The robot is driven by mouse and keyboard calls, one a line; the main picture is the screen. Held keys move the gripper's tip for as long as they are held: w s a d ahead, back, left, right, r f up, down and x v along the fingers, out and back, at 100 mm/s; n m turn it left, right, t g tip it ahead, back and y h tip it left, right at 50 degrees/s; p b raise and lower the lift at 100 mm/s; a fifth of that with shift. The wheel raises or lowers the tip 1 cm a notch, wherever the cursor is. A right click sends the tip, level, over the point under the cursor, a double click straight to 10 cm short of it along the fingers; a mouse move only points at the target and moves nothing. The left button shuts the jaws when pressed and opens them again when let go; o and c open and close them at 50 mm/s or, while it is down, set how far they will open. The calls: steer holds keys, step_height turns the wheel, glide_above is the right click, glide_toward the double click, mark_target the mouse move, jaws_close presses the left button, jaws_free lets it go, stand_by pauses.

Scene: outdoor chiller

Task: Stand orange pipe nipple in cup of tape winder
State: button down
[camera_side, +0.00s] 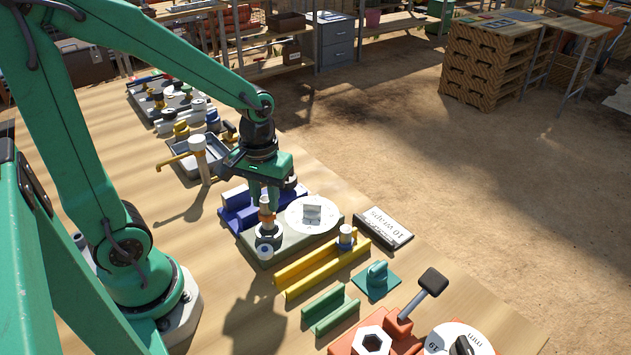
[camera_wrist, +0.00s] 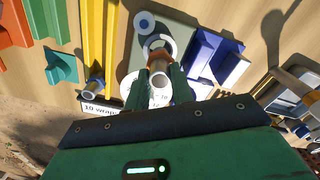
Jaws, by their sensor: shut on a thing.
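The orange pipe nipple (camera_side: 267,216) has a pale tube body and an orange band. My gripper (camera_side: 265,193) is shut on it and holds it about upright over the cup (camera_side: 268,238) of the tape winder. The winder has a grey-green base (camera_side: 285,245) and a white dial plate (camera_side: 312,213). The nipple's lower end meets the cup's opening in the side view; how deep it sits I cannot tell. In the wrist view my gripper (camera_wrist: 160,80) grips the nipple (camera_wrist: 160,97), its open end facing the camera. The cup's pale rim (camera_wrist: 160,43) shows behind it, partly hidden.
A blue rack (camera_side: 237,210) is left of the winder. A "10 wraps" sign (camera_side: 383,228), green channel (camera_side: 330,309) and teal block (camera_side: 377,281) are nearby. A grey tray (camera_side: 190,163) sits further back.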

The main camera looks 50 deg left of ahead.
mark_target(265, 199)
steer(key=shift+f, duration=0.6)
steer(key=shift+f, duration=0.95)
steer(key=c, duration=0.6)
jaws_free()
steer(key=shift+c, duration=0.2)
steer(key=shift+r, duration=0.1)
steer(key=shift+r, duration=3.4)
step_height(265, 199, up, 8)
